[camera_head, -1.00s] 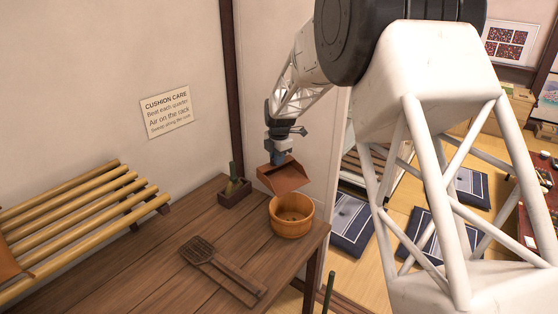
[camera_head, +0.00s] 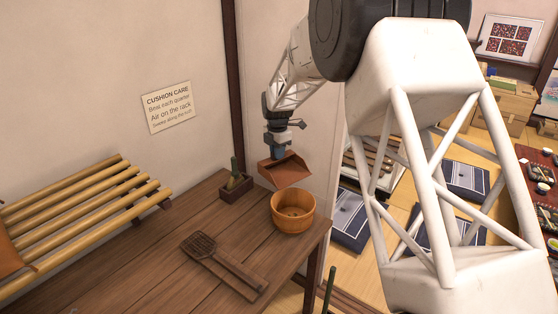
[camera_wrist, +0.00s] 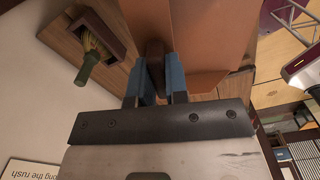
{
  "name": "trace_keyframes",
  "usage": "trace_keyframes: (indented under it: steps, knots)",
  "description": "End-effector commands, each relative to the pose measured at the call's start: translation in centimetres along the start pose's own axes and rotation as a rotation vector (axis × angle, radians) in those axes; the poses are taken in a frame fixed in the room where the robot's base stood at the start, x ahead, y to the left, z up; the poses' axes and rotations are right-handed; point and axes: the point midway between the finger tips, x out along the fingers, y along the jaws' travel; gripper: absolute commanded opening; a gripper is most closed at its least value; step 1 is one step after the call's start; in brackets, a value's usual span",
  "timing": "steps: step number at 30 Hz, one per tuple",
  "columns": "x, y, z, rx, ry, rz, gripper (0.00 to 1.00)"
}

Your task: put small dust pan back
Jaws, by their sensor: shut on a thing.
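The small dust pan (camera_head: 286,171) is reddish brown and hangs tilted from my gripper (camera_head: 278,151), just above and behind the wooden bucket (camera_head: 293,212). In the wrist view my gripper (camera_wrist: 160,88) has its two blue fingers shut on the pan's dark handle, and the pan's brown body (camera_wrist: 205,35) fills the upper middle. The round bucket stands near the table's right end. A dark wooden box (camera_head: 236,184) holding a small green-handled brush (camera_head: 235,168) stands left of the pan; both also show at upper left in the wrist view.
A slatted bamboo rack (camera_head: 90,215) with an orange cushion is at left. A wall and dark post stand close behind the box. Floor cushions (camera_head: 467,180) lie beyond the table.

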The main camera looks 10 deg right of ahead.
Motion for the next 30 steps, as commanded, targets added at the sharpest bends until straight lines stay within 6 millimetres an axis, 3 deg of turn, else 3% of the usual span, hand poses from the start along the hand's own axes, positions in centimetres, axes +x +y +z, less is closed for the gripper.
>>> trace_keyframes:
  steps: [11,30]
  knots:
    - [-0.7,-0.1,0.4,0.150,0.000,0.000,0.00]
    - [-3.6,-0.5,2.2,0.834,0.001,-0.001,0.00]
